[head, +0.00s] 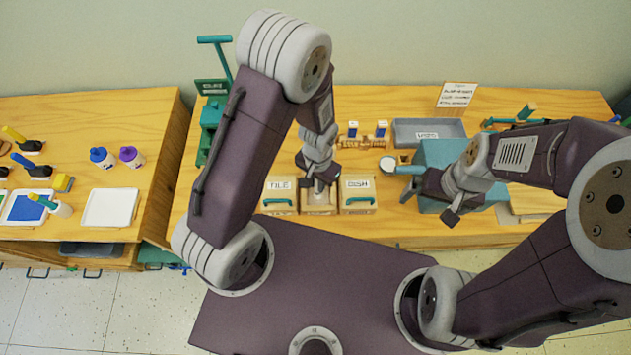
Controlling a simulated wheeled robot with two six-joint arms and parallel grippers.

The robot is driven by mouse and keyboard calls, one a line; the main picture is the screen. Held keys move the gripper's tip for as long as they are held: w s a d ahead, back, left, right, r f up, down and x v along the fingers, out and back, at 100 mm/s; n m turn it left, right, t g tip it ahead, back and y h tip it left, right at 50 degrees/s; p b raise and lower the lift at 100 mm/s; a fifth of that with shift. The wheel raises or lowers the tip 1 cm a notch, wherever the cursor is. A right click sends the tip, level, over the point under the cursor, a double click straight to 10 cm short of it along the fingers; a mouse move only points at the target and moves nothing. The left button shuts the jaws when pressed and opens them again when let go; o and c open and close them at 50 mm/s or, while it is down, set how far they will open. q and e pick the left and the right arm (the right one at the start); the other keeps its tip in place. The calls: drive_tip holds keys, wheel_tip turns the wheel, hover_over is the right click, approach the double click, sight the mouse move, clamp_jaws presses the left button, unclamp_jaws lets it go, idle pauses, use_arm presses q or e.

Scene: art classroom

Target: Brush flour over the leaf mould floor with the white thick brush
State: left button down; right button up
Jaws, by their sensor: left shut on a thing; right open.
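My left gripper (318,184) points down over a small pale wooden block or mould (318,208) between the TILE and DISH boxes. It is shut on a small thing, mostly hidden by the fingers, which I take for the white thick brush. I cannot tell whether it touches the block, and no leaf shape can be made out. My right gripper (429,204) is open and empty, in front of a teal box (440,155). A small round container with a white top (388,165) stands between the grippers; I cannot tell whether it holds flour.
The TILE box (279,185) and DISH box (358,184) flank the block. A grey tray (428,128) and a sign (457,95) stand behind. A tall teal press (212,115) is at the bench's left end. Paint bottles and brayers occupy the left table (90,115).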

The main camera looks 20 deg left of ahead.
use_arm(q)
drive_tip(key=shift+w+d, duration=0.2)
drive_tip(key=shift+d, duration=0.25)
drive_tip(key=shift+d, duration=0.4)
drive_tip(key=shift+a, duration=0.2)
drive_tip(key=shift+a, duration=0.3)
drive_tip(key=shift+s+a+r+p, duration=0.1)
drive_tip(key=shift+s+a+p, duration=0.05)
drive_tip(key=shift+a+p, duration=0.2)
drive_tip(key=shift+a, duration=0.1)
